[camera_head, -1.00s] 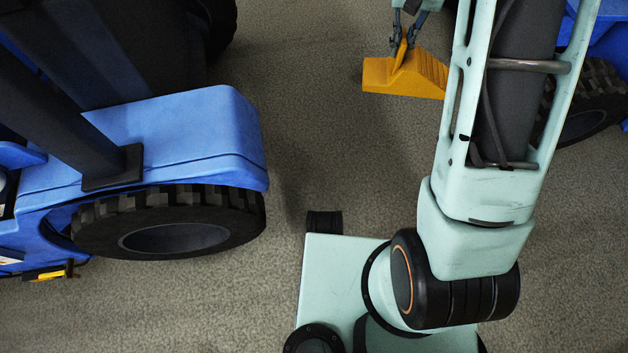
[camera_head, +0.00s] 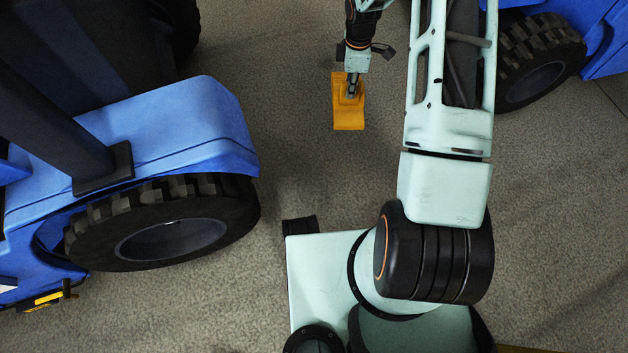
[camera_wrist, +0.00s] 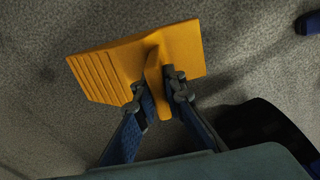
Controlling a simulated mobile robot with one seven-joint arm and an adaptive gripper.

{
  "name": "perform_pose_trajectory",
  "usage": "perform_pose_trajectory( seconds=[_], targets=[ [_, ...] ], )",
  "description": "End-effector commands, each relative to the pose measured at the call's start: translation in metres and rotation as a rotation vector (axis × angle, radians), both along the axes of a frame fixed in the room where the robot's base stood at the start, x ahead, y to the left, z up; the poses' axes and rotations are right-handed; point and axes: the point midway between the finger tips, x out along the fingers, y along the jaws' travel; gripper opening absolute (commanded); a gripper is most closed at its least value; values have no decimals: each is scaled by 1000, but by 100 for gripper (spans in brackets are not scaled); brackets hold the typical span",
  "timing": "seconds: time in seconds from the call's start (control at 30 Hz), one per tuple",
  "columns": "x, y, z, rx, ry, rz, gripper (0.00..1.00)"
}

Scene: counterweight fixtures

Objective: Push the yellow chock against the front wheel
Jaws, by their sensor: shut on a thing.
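The yellow chock (camera_head: 348,116) is in my gripper (camera_head: 352,88), between the two blue vehicles in the head view. In the wrist view my gripper (camera_wrist: 155,90) is shut on the upright handle of the chock (camera_wrist: 110,70), with its ribbed slope to the left. The chock seems to be at or just above the floor; I cannot tell which. A dark tyre of the left blue vehicle (camera_head: 165,225) is left of and nearer than the chock. Another tyre (camera_head: 538,75) is on the right vehicle. The chock touches neither wheel.
The left vehicle's blue fender (camera_head: 190,115) overhangs its wheel. The right vehicle's blue body (camera_head: 608,45) stands at the upper right. The carpet-like floor (camera_head: 290,160) between them is clear. A small yellow-and-black item (camera_head: 45,299) is at the lower left.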

Motion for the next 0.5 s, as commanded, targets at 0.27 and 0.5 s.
perform_pose_trajectory(
  seconds=[0.27, 0.5],
  targets=[
    [-30, 42, -126, 10, 4, 818, 0],
    [-88, 85, -215, 7, 5, 1431, 0]
  ],
)
